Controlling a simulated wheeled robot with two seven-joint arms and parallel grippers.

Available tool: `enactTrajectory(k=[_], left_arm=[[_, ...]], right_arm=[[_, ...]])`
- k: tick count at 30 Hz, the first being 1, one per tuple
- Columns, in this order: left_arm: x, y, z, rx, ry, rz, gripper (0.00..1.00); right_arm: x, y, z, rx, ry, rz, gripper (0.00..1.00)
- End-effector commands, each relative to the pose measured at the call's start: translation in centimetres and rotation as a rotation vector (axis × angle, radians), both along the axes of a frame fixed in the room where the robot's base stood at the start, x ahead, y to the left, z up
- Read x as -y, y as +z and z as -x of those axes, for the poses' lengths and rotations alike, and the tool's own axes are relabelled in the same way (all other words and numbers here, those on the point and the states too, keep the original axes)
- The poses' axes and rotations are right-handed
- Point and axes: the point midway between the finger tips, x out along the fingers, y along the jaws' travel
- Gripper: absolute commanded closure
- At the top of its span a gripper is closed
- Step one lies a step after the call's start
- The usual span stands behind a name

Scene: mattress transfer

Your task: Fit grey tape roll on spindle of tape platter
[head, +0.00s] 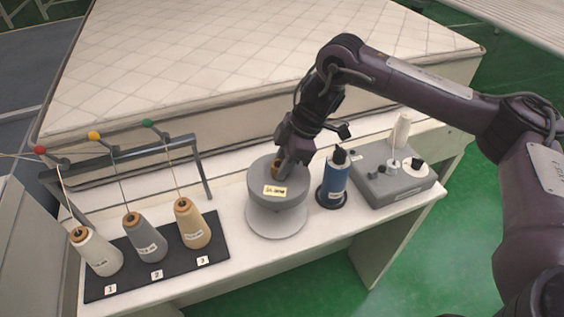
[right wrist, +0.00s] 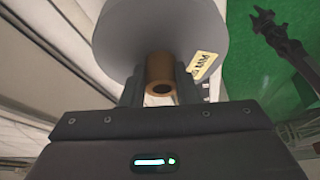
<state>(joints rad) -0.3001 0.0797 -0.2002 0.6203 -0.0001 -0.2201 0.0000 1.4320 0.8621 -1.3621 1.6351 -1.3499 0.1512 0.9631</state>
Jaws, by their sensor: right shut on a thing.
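The grey tape roll (head: 262,178), with a brown core and a pale label, is over the tape platter (head: 290,223), a light grey disc on the bench. My right gripper (head: 284,168) comes down from above and is shut on the roll's brown core. The right wrist view shows the core (right wrist: 160,72) between the two fingers and the roll's broad grey face (right wrist: 120,35) beyond. The spindle is hidden, and I cannot tell whether the roll is around it or above it. A small dark gripper, probably my left (right wrist: 264,18), shows in the right wrist view; its opening is unclear.
A blue spool (head: 334,178) stands close right of the roll. A grey control box (head: 385,178) is farther right. Several yarn cones stand on a black board (head: 180,262) at left, under a thread rack (head: 130,158). A mattress (head: 240,70) lies behind.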

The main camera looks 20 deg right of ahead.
Motion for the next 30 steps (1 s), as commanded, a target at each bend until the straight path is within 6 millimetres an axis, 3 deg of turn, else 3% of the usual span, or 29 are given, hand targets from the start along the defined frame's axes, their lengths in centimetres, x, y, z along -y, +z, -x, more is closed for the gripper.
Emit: enactTrajectory(k=[30], left_arm=[[0.01,1.06,0.01,0.0,0.0,0.0,0.64]], right_arm=[[-0.03,0.2,-0.06,0.001,0.0,-0.001,1.0]])
